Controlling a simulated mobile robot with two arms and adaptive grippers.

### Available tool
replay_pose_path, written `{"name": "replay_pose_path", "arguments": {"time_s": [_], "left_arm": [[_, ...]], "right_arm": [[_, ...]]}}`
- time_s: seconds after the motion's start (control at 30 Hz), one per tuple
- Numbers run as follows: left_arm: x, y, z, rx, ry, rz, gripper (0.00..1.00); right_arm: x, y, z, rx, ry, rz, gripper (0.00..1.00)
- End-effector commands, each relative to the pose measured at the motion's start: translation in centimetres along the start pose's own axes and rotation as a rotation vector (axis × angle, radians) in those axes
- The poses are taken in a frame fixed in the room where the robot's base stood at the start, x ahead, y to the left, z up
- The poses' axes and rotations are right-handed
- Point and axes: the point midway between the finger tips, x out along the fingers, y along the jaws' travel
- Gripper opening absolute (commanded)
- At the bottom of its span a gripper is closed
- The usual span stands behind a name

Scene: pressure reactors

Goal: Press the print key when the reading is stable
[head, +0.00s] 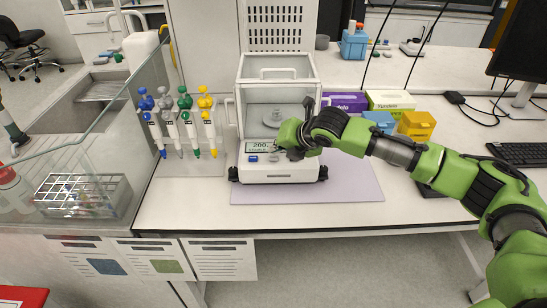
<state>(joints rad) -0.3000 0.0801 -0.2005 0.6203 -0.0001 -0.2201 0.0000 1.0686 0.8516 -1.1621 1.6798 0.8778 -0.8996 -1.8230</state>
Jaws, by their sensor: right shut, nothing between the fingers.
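An analytical balance (278,178) with a clear glass draft shield stands on a purple mat (340,182) on the bench. Its front display (263,146) reads about 200, with smaller text below that looks like "STABLE"; the last digits are hidden by my right gripper. A blue key (253,159) shows at the left of the front panel. A small weight (277,117) appears to stand on the pan inside. My right gripper (286,152) is shut and empty, at the right part of the panel; I cannot tell whether it touches a key. My left gripper is not in view.
A rack of colored pipettes (181,120) stands left of the balance. Purple (345,102) and green (391,100) boxes and blue (381,120) and yellow (416,125) bins are at right. A glass screen (95,135) edges the sink area. The front mat is clear.

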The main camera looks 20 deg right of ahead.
Motion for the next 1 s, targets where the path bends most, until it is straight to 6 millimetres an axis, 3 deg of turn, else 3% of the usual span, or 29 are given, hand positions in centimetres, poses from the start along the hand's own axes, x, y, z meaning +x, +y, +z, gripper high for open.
{"name": "replay_pose_path", "arguments": {"time_s": [1.0], "left_arm": [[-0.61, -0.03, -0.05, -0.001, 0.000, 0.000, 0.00]], "right_arm": [[0.58, -0.42, -0.43, 0.000, 0.000, 0.000, 0.00]]}}
